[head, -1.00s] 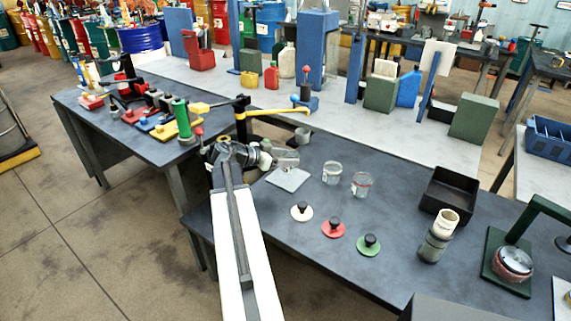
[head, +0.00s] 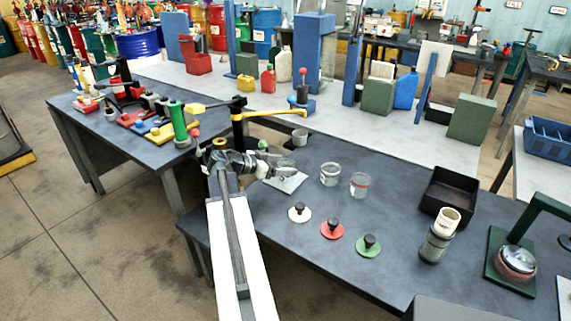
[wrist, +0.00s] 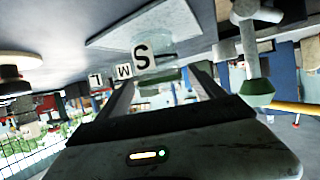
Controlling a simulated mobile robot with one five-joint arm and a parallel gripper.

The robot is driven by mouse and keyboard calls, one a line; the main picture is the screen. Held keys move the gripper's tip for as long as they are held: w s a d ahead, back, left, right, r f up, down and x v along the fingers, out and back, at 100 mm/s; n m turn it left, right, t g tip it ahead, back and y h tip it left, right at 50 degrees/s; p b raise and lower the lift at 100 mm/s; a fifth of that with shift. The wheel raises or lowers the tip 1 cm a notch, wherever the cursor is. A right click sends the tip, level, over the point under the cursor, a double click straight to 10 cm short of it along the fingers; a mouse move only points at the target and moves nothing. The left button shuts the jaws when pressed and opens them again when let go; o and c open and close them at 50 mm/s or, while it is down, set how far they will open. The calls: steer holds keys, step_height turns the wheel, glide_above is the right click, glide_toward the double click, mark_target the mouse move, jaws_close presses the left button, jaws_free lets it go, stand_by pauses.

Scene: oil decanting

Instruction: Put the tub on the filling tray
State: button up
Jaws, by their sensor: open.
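A small clear tub (head: 284,169) stands on the pale square filling tray (head: 291,186) in the head view, towards the tray's back left. My gripper (head: 268,164) is just left of it, with the jaws open. The wrist view, upside down, shows the tub (wrist: 158,75) with an S label, between and beyond my finger ends (wrist: 162,84). The tray (wrist: 125,32) shows there as a pale slab at the tub's base. My fingers partly hide the tub in the head view, so I cannot tell whether one touches it.
Two more clear tubs (head: 330,174) (head: 360,185) stand right of the tray. White, red and green knobbed lids (head: 331,230) lie in front. A black bin (head: 447,190) and grey cylinder (head: 434,246) stand right.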

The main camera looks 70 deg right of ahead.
steer(key=p+v, duration=0.4)
steer(key=v, duration=0.8)
steer(key=w+a+f+n+t+y, duration=0.1)
steer(key=w+a+f+n+t, duration=0.1)
steer(key=w+a+f+n, duration=0.35)
steer(key=w+a+f+n+t+y, duration=0.25)
steer(key=w+a, duration=0.45)
steer(key=a, duration=0.4)
steer(key=w+a+f+n+t+y, duration=0.1)
steer(key=w+a+f+n+t, duration=0.2)
steer(key=w+a, duration=0.45)
steer(key=w+a+f+n+y, duration=0.1)
steer(key=a+n, duration=0.4)
steer(key=a, duration=0.6)
steer(key=w+a+f+n+y, duration=0.1)
steer(key=a+n+y, duration=0.2)
steer(key=a, duration=0.8)
steer(key=w+a+f+n+y, duration=0.1)
steer(key=a+n+y, duration=0.1)
steer(key=a+n, duration=0.4)
steer(key=a, duration=0.5)
steer(key=shift+f+n+t, duration=0.3)
steer(key=shift+t, duration=0.05)
steer(key=shift+w, duration=0.1)
